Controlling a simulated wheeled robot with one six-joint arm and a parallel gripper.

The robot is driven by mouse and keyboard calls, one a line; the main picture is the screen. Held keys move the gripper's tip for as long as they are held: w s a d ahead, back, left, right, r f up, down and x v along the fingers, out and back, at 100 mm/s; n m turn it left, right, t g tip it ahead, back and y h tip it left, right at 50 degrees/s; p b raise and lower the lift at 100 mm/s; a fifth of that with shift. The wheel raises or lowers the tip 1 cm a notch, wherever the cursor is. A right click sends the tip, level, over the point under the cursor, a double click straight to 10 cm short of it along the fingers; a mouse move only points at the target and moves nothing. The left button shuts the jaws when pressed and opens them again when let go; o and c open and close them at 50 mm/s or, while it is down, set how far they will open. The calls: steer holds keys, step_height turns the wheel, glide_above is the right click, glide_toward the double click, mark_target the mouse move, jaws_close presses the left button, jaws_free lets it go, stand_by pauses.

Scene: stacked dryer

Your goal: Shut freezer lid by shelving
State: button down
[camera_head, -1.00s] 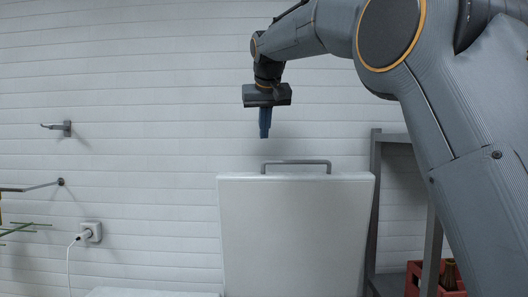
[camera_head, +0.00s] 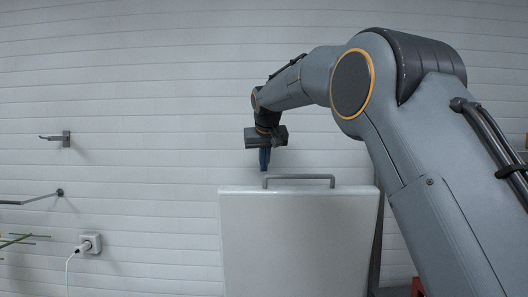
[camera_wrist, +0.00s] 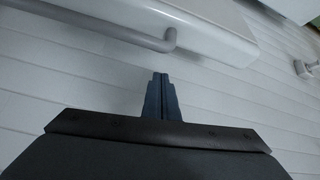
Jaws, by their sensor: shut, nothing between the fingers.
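The freezer lid (camera_head: 298,245) stands raised and upright in front of the wall, with a grey bar handle (camera_head: 299,178) along its top edge. In the wrist view the lid's top edge (camera_wrist: 228,42) and the handle (camera_wrist: 140,37) lie beyond the fingertips. My gripper (camera_head: 264,168) points down, just above the left end of the handle in the head view. Its fingers are together and empty, also in the wrist view (camera_wrist: 159,78). A gap shows between fingers and lid in the wrist view. The freezer body is out of view.
Grey shelving (camera_head: 377,245) stands right of the lid, mostly hidden by my arm. A wall socket with a plug (camera_head: 90,244), a hook (camera_head: 57,139) and a rod (camera_head: 35,198) are at the left. The wall around the gripper is clear.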

steer(key=shift+s+d, duration=0.2)
steer(key=shift+s, duration=0.85)
steer(key=shift+s+d+f+p, duration=0.15)
steer(key=shift+s+f+p, duration=0.25)
steer(key=shift+s+p, duration=0.25)
steer(key=shift+s+b, duration=0.2)
steer(key=shift+b, duration=0.15)
